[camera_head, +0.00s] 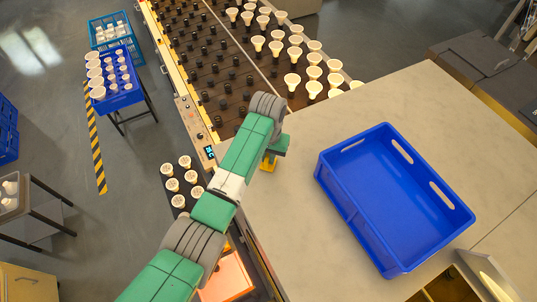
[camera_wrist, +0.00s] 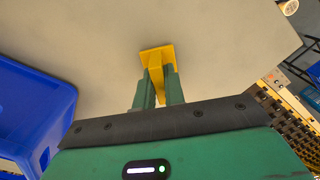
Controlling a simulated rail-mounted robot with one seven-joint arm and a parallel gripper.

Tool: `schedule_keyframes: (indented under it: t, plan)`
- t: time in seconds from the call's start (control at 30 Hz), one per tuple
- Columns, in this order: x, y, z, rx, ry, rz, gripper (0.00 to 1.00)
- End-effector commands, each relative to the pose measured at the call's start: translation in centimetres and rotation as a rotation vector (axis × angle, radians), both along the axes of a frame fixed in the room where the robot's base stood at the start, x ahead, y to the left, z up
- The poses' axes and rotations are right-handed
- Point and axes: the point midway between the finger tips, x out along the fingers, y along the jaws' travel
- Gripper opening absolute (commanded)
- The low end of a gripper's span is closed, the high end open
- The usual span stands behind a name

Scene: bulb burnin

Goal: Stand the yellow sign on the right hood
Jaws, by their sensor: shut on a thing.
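The yellow sign (camera_wrist: 157,55) is between the fingers of my gripper (camera_wrist: 159,82) in the wrist view. Its flat yellow end sticks out beyond the fingertips, and part of its body shows between them. In the head view the sign (camera_head: 268,164) shows as a small yellow piece below my gripper (camera_head: 272,155), by the left edge of the pale surface (camera_head: 300,230). I cannot tell whether it touches that surface. I cannot tell which part in view is the right hood.
A blue crate (camera_head: 345,200) stands on the pale surface, right of my gripper. A rack (camera_head: 225,60) with dark sockets and several bulbs lies beyond. Several bulbs (camera_head: 172,185) stand left of my arm. The pale surface is clear between my gripper and the crate.

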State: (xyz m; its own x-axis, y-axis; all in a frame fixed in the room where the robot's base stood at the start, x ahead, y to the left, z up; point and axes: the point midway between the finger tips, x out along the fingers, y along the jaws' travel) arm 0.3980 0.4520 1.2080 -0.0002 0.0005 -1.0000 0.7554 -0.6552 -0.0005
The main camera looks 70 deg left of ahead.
Motion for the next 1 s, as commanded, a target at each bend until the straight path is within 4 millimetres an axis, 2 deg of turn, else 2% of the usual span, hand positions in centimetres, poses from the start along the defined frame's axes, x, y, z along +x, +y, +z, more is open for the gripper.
schedule_keyframes:
  t: [0.27,0.3,0.4,0.67,0.77,1.0]
  plan:
    - [0.0,0.0,-0.4,-0.001,-0.001,0.0,0.0]
    - [0.0,0.0,-0.3,-0.001,-0.001,0.0,0.17]
    - [0.0,0.0,-0.3,-0.001,-0.001,0.0,0.33]
    - [0.0,0.0,-0.1,0.0,0.0,0.0,0.33]
    - [0.1,0.0,0.9,0.001,-0.002,0.0,0.33]
    - [0.1,0.1,6.8,0.004,-0.005,0.0,0.33]
